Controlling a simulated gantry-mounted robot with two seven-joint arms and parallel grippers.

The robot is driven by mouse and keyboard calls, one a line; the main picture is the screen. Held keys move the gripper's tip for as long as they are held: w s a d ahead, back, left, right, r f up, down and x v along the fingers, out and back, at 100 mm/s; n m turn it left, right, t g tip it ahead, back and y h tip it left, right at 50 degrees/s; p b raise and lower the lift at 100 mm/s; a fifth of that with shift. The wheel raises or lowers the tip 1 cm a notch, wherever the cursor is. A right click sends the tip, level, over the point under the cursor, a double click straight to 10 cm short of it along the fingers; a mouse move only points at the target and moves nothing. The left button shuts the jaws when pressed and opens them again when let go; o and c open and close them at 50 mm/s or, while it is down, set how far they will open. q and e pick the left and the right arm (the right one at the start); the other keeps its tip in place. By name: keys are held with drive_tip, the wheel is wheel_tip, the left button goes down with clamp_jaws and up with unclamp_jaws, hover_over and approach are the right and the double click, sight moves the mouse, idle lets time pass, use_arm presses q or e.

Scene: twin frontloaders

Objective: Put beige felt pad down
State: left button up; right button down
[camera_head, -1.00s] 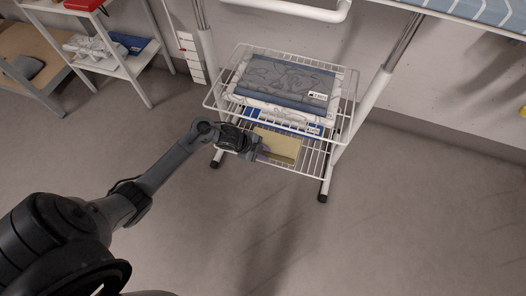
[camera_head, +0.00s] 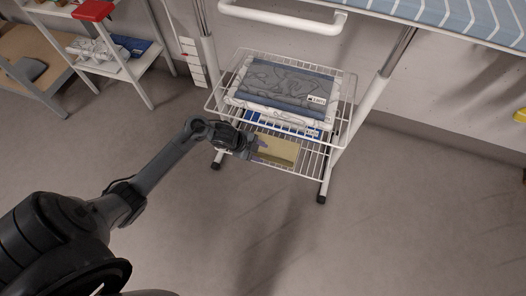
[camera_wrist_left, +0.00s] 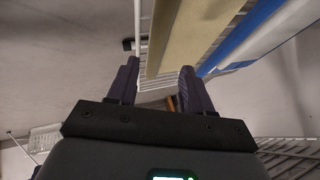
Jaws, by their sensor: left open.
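The beige felt pad (camera_head: 276,148) lies on the lower wire shelf (camera_head: 312,160) of the white cart, at its front left, next to a blue-and-white item (camera_head: 290,124). In the left wrist view the pad (camera_wrist_left: 188,35) extends up and away in front of my gripper. My left gripper (camera_head: 256,146) is at the pad's left end. In the left wrist view its two fingers (camera_wrist_left: 158,85) are spread apart, with the pad's near end close to the gap between them. I cannot tell whether a finger still touches the pad. My right gripper is out of view.
The upper wire basket (camera_head: 354,88) holds a folded grey-blue patterned textile (camera_head: 287,82), just above the lower shelf. Cart legs (camera_head: 326,180) stand at both sides. A white shelf unit (camera_head: 128,72) is at the back left. The floor in front is clear.

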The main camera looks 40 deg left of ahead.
use_arm(q)
drive_tip(key=p+v, duration=0.4)
drive_tip(key=v, duration=0.4)
drive_tip(key=s+d+r+n+g+y, duration=0.1)
drive_tip(key=s+d+r+n+y, duration=0.1)
drive_tip(key=s+d+r+n, duration=0.2)
drive_tip(key=s+d+r+n+g+y, duration=0.1)
drive_tip(key=s+d+r+n, duration=0.3)
drive_tip(key=s+d+n, duration=0.4)
drive_tip(key=s+y, duration=0.1)
drive_tip(key=s, duration=0.3)
drive_tip(key=shift+s+d+r, duration=0.15)
drive_tip(key=shift+d+r, duration=0.15)
drive_tip(key=shift+r, duration=0.05)
wheel_tip(320, 180, up, 59)
drive_tip(key=p, duration=5.9)
